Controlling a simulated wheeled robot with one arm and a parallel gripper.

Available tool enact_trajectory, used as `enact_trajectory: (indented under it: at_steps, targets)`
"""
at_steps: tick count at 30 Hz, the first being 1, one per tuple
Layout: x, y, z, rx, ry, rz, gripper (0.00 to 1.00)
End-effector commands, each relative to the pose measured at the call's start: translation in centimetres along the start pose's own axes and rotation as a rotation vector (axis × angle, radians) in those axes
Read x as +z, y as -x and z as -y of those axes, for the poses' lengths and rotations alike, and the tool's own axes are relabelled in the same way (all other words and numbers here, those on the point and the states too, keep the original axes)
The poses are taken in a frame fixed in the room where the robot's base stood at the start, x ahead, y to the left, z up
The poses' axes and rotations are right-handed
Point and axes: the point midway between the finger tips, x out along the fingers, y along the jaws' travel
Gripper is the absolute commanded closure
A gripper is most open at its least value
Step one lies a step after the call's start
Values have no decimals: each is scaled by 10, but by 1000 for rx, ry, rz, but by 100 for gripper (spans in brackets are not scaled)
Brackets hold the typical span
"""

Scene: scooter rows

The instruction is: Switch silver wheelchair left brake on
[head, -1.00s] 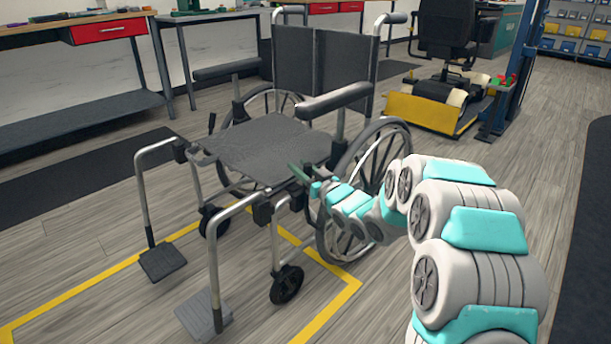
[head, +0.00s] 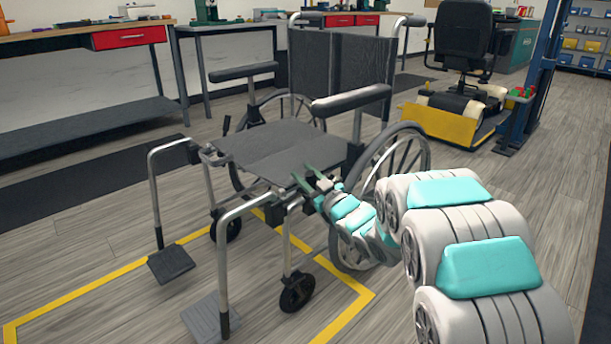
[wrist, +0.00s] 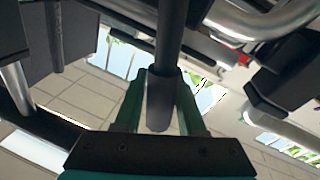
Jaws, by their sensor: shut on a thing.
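The silver wheelchair (head: 221,262) stands with its footrests toward me and its dark seat (head: 270,146) empty. Its left side is on the right in the head view. My gripper (head: 303,178) is beside the seat's right edge, ahead of the large right wheel (head: 401,160). In the wrist view, my gripper's green jaws (wrist: 161,88) are shut on a dark rod, the left brake lever (wrist: 171,45). The lever's rounded end lies between the jaws. In the head view the jaws hide most of this lever. The other brake lever (head: 227,124) stands upright on the far side.
The right armrest (head: 350,102) is above my gripper. The right front caster (head: 297,292) is below it. A yellow floor line (head: 345,317) runs around the chair. Workbenches (head: 60,40) and a scooter (head: 455,105) stand behind. Open floor lies at the left.

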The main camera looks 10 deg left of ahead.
Motion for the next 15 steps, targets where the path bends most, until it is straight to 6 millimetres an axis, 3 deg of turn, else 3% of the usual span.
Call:
enact_trajectory:
  at_steps: [3, 4, 12, 15]
  targets:
    - [0, 0, 1, -3, 2, 1, 100]
    - [0, 0, 1, -3, 2, 1, 60]
    - [0, 0, 1, -2, 1, 1, 31]
    - [0, 0, 1, -2, 1, 1, 31]
